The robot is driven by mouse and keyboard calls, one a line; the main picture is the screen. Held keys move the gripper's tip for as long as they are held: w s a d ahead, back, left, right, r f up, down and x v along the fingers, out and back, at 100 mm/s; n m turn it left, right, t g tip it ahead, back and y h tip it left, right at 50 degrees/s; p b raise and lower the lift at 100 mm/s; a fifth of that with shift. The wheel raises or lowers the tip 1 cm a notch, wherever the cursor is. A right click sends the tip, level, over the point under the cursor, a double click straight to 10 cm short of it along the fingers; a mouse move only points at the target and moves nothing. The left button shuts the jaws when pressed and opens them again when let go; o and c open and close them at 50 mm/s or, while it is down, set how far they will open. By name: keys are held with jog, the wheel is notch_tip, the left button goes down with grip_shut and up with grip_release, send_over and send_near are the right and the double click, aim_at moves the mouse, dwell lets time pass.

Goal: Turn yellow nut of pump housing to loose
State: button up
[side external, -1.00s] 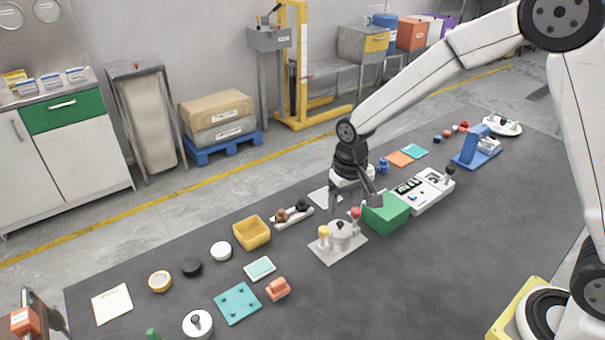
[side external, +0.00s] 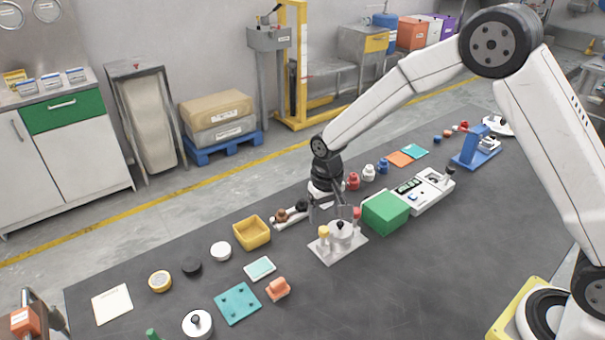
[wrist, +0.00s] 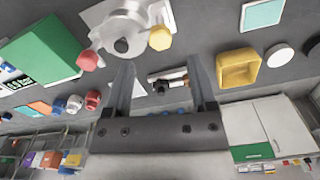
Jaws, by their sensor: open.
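The pump housing (side external: 342,236) is a grey round body with a black knob on a light plate. Its yellow nut (side external: 324,231) stands at the plate's left side, and a red nut (side external: 357,212) at its back right. In the wrist view the yellow nut (wrist: 160,38) sits right of the pump body (wrist: 123,25), and the red nut (wrist: 87,60) left of it. My gripper (side external: 327,215) is open and empty, just behind the yellow nut and apart from it. In the wrist view its fingertips (wrist: 160,63) are spread, with the yellow nut beyond the gap between them.
A green box (side external: 386,212) stands right of the pump plate. A yellow bin (side external: 251,232) and a small rack with dark and brown knobs (side external: 290,215) lie to the left. Several red, white and blue pieces (side external: 368,173) stand behind.

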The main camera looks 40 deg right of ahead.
aim_at(324, 229)
jog(key=shift+f, duration=2.4)
grip_shut()
